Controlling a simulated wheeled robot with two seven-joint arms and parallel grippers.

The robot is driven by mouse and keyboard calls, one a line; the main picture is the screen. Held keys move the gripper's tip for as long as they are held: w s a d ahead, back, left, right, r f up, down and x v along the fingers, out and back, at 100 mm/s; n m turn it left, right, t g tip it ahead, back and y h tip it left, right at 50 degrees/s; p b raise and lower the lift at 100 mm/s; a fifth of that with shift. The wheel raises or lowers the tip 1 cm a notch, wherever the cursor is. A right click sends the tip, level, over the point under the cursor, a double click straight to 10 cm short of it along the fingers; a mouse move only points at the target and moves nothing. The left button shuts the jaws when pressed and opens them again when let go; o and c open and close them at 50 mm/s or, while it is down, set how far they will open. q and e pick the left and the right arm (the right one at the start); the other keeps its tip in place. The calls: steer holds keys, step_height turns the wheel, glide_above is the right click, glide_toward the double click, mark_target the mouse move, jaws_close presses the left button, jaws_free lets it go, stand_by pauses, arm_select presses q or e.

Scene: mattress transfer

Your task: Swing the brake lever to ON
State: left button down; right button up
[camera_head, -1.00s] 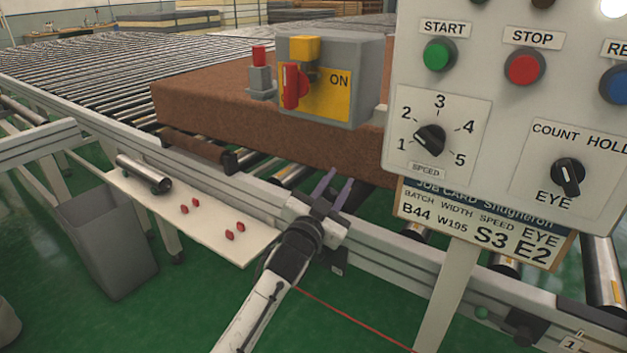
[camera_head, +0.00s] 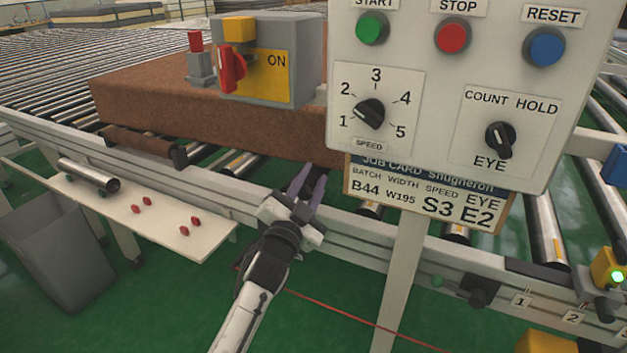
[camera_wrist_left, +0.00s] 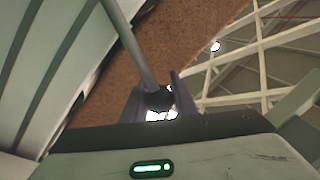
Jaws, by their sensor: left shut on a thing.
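The red handle (camera_head: 231,73) sits on the grey switch box with a yellow plate (camera_head: 272,76) marked ON, above the brown mattress (camera_head: 200,108). My left gripper (camera_head: 309,182) is beside the conveyor's near rail, below and right of that box and well apart from it. In the left wrist view my left gripper (camera_wrist_left: 158,95) is shut on a grey rod (camera_wrist_left: 130,40) with a dark end, which looks like a lever. The head view does not show this rod clearly, so I cannot tell its setting. My right gripper is not in view.
The control panel (camera_head: 440,140) stands close right of my left gripper, on a pale post (camera_head: 400,275). A job card (camera_head: 425,195) hangs below it. A white shelf (camera_head: 140,225) with red pieces and a metal roller, and a grey bin (camera_head: 65,262), are on the left.

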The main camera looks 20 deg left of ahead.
mark_target(304, 199)
arm_select(q)
steer(key=c, duration=1.4)
jaws_free()
steer(key=shift+d+f, duration=0.15)
steer(key=shift+c, duration=0.2)
steer(key=shift+s, duration=0.1)
steer(key=s, duration=0.5)
steer(key=s+f, duration=0.1)
steer(key=s, duration=0.1)
steer(key=shift+s+d+p, duration=0.15)
steer(key=shift+d+p, duration=0.05)
steer(key=shift+p, duration=0.1)
